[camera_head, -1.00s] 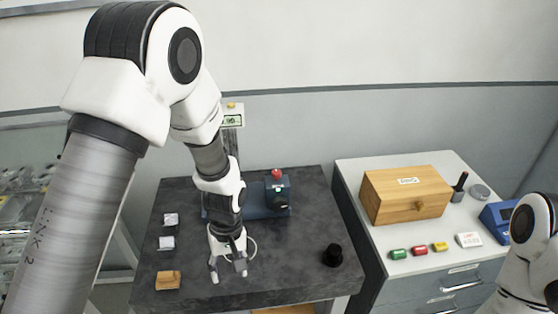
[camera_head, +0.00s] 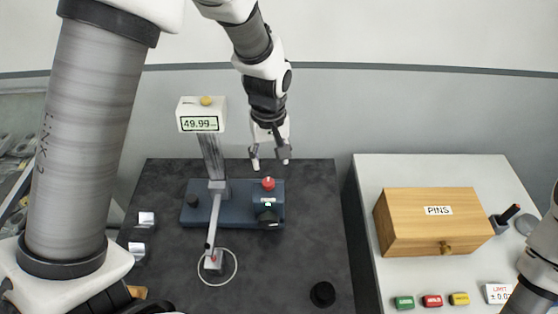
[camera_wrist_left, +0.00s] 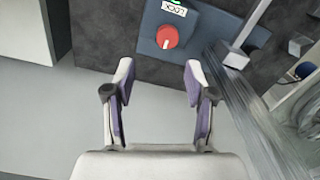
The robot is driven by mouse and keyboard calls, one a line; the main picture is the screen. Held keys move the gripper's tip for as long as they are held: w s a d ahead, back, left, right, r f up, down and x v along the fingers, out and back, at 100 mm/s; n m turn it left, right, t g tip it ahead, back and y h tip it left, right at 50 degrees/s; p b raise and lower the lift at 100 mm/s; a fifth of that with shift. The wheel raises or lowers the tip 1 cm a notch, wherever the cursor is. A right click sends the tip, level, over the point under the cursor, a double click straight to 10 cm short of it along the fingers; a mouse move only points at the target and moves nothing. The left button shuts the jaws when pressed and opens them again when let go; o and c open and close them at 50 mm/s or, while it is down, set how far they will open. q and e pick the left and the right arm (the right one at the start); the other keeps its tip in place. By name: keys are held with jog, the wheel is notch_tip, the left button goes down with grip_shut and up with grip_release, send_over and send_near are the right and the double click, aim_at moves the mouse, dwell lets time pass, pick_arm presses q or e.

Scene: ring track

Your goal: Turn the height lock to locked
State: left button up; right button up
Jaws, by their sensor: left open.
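The height gauge stands on a blue base (camera_head: 235,212) with a post and a display (camera_head: 200,124) reading about 49.99. The red lock knob (camera_head: 268,183) sits at the base's back right, beside a small label. In the left wrist view the red knob (camera_wrist_left: 167,37) has a pale mark on its rim, and the label (camera_wrist_left: 174,7) reads LOCK. My left gripper (camera_head: 270,164) is open and empty just behind the base, near the red knob. In the left wrist view its spread fingers (camera_wrist_left: 160,64) point toward the knob without touching it. My right gripper is not visible.
A black knob (camera_head: 267,219) is on the base's front right. A thin ring (camera_head: 217,267) lies around the probe tip, and a black cylinder (camera_head: 322,294) stands on the dark table. A wooden PINS box (camera_head: 425,230) is on the white cabinet to the right.

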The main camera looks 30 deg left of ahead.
aim_at(269, 180)
pick_arm(q)
jog(key=shift+s+f+p, duration=0.45)
jog(key=shift+s+f, duration=0.65)
jog(key=shift+s, duration=0.1)
jog(key=f, duration=0.2)
jog(key=w+f, duration=0.1)
jog(key=f, duration=0.1)
jog(key=shift+p, duration=0.35)
jog(key=shift+w+f, duration=0.2)
jog(key=shift+f, duration=0.1)
jog(key=shift+s+r, duration=0.15)
jog(key=shift+s, duration=0.1)
jog(key=shift+c, duration=0.3)
jog(key=shift+s+r, duration=0.1)
jog(key=shift+s, duration=0.05)
jog(key=c, duration=0.6)
grip_shut()
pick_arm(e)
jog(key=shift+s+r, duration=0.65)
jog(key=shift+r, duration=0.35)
